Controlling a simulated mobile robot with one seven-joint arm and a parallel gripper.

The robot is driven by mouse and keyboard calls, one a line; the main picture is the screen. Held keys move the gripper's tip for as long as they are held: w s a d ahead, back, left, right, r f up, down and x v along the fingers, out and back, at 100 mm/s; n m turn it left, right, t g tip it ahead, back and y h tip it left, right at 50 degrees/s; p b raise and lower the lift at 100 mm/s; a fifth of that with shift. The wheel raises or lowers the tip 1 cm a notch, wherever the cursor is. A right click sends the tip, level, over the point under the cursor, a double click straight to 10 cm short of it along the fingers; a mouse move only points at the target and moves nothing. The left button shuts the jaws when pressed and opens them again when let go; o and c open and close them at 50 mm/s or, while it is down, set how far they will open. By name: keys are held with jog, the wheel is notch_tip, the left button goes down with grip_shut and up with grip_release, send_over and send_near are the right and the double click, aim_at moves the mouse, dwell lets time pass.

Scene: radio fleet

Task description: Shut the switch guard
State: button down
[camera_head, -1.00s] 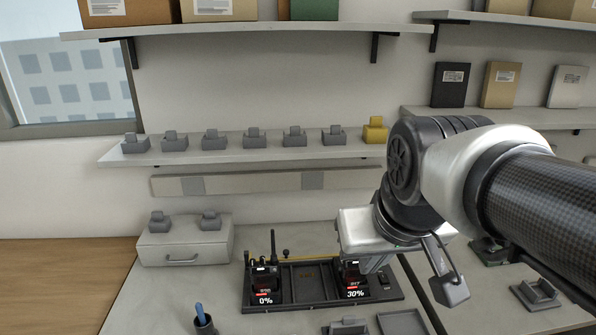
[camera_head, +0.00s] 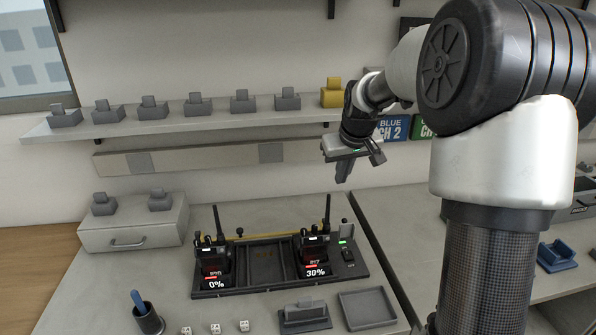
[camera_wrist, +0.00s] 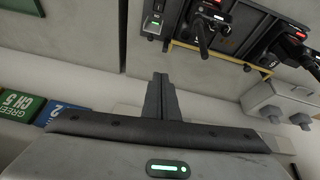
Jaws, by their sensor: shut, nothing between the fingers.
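A black charging rack (camera_head: 275,280) stands on the grey bench, with a switch unit (camera_head: 348,256) at its right end. A green light (camera_head: 343,241) glows there, and it also shows in the wrist view (camera_wrist: 151,38). The guard is too small to make out, so I cannot tell whether it is open or shut. My gripper (camera_head: 342,178) is raised above and behind the rack's right end, apart from it. In the wrist view its fingers (camera_wrist: 160,80) are together and empty, pointing toward the bench edge near the switch unit.
Two radios with antennas stand in the rack, the left one (camera_head: 214,262) reading 0% and the right one (camera_head: 314,252) reading 30%. A grey cradle (camera_head: 305,316) and an empty tray (camera_head: 367,308) lie in front. A shelf (camera_head: 180,120) of grey holders runs behind.

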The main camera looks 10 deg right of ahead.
jog(key=b, duration=0.1)
send_over(345, 229)
jog(key=w, duration=0.3)
notch_tip(345, 229, down, 8)
jog(key=x, duration=1)
jog(key=s, duration=0.4)
jog(key=shift+f, duration=0.15)
jog(key=shift+f+b, duration=0.1)
jog(key=shift+b, duration=0.35)
